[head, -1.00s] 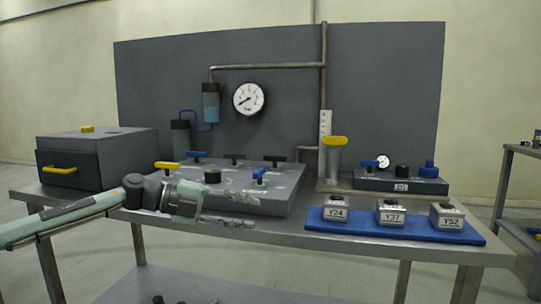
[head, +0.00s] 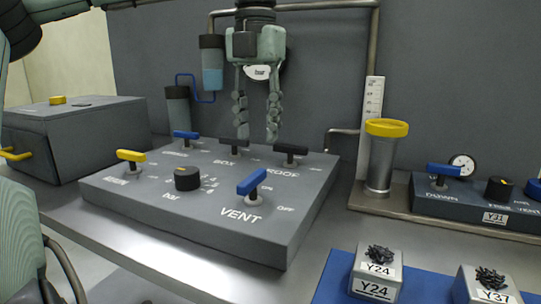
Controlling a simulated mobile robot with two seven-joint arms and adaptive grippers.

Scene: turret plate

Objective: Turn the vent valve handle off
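The vent valve handle (head: 252,182) is a blue lever on a short metal stem, at the front right of the grey panel box (head: 190,215). VENT is printed in front of it, and OFF to its right. The lever lies diagonally, from near left to far right. My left gripper (head: 258,134) hangs fingers down above or behind the back part of the panel, beyond the vent handle and apart from it. Its two fingers are spread with nothing between them. My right gripper is not in view.
Other panel controls are a yellow lever (head: 131,156), a black knob (head: 187,178), a blue lever (head: 186,135) and black levers (head: 290,149). A yellow-topped cylinder (head: 381,160) stands to the right. Y24 block (head: 377,272) sits on the blue mat (head: 333,278).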

